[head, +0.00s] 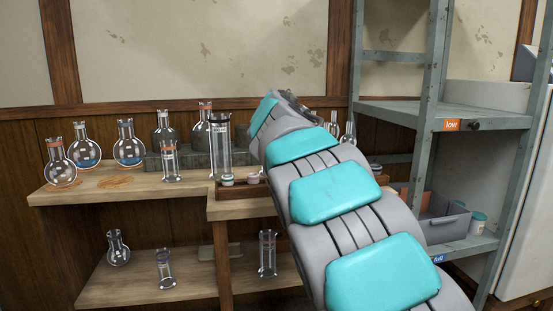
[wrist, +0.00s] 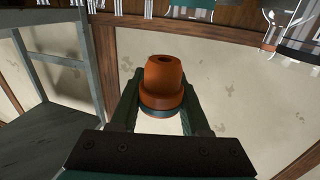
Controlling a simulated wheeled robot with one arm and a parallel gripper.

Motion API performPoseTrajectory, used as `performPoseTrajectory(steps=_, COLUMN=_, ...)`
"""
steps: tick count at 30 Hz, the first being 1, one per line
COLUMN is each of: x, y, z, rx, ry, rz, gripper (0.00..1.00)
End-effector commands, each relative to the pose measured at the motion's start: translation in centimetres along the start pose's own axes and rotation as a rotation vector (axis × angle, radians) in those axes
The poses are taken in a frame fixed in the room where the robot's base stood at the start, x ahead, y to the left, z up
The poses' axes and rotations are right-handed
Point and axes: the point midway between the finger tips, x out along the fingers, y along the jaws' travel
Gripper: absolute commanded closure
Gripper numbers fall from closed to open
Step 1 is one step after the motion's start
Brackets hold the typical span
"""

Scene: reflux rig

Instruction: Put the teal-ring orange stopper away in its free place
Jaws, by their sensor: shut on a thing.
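An orange stopper (wrist: 163,82) with a dark teal ring (wrist: 160,112) around its lower part is in the wrist view. My gripper (wrist: 163,92) is shut on it, one finger on each side, and its end with a small hole faces away from the gripper body. In the head view my arm hides the gripper and the stopper. A low wooden tray (head: 258,192) sits on the front bench, partly behind my arm. Small pale stoppers (head: 227,180) stand in it, one with a teal-green band. Its right part is hidden.
Several round flasks (head: 83,153) and glass cylinders (head: 170,163) stand on the upper shelf. More glassware (head: 267,255) stands on the lower shelf. A grey metal rack (head: 485,120) labelled "low" stands right, with a grey bin (head: 445,222) below.

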Motion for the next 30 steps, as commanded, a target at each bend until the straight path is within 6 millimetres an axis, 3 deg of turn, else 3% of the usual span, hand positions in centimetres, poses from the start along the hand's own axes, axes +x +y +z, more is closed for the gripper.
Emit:
performPoseTrajectory(steps=3, x=-0.4, y=0.2, z=3.8, rx=-0.003, ry=-0.008, rz=-0.090, gripper=0.94)
performPoseTrajectory(steps=9, x=-2.2, y=0.1, z=8.8, rx=-0.003, ry=-0.006, rz=-0.248, gripper=0.94)
performPoseTrajectory(steps=12, x=-3.3, y=-0.3, z=10.3, rx=-0.002, ry=-0.003, rz=-0.309, gripper=0.94)
performPoseTrajectory(steps=18, x=-4.6, y=-0.7, z=12.0, rx=-0.001, ry=0.000, rz=-0.376, gripper=0.94)
performPoseTrajectory(steps=30, x=-4.7, y=-0.8, z=14.1, rx=-0.002, ry=0.000, rz=-0.383, gripper=0.94)
